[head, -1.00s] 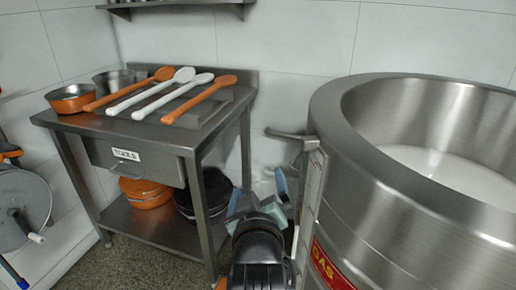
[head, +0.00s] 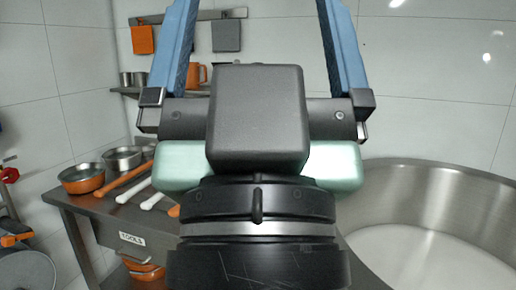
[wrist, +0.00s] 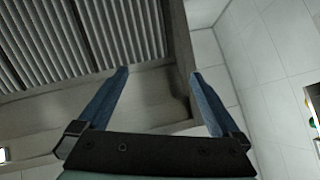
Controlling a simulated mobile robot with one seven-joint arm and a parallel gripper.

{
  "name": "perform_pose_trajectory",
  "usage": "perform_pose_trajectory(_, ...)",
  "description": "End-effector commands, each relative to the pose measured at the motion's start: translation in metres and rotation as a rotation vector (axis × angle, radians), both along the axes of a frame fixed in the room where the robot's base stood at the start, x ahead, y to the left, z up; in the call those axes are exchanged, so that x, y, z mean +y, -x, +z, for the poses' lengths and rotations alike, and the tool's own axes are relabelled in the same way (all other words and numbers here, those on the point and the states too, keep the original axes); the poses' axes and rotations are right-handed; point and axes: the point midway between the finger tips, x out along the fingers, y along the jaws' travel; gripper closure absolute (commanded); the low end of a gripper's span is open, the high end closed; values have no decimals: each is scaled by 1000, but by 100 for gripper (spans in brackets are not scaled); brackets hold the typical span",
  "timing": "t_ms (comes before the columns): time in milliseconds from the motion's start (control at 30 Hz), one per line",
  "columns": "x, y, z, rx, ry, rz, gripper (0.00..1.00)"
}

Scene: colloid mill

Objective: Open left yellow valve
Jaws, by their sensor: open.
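I cannot make out a yellow valve in either current view. My gripper (head: 256,8) stands upright and large in the middle of the head view, its two blue fingers spread wide and running up to the top edge. It hides much of the scene behind it. In the wrist view my gripper (wrist: 159,73) is also open, with nothing between the fingers. Behind them are a ribbed metal surface (wrist: 90,45) and a pale wall.
A large steel vat (head: 440,185) with white contents stands at the right. At the left a steel table (head: 85,207) holds pans and spoons. A wall shelf (head: 125,91) holds cups. A small panel with coloured spots (wrist: 309,108) shows at the wrist view's right edge.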

Motion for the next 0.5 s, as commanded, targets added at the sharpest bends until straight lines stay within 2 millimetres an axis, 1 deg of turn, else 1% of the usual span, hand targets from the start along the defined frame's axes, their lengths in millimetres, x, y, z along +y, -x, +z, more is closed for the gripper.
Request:
perform_pose_trajectory(33,0,0,34,1,0,0,0)
perform_pose_trajectory(100,0,0,54,1,1,1,0)
perform_pose_trajectory(200,0,-1,79,2,1,1,0)
perform_pose_trajectory(333,0,-1,99,2,1,1,0)
perform_pose_trajectory(400,0,-1,104,3,1,1,0)
perform_pose_trajectory(500,0,-1,107,3,1,1,0)
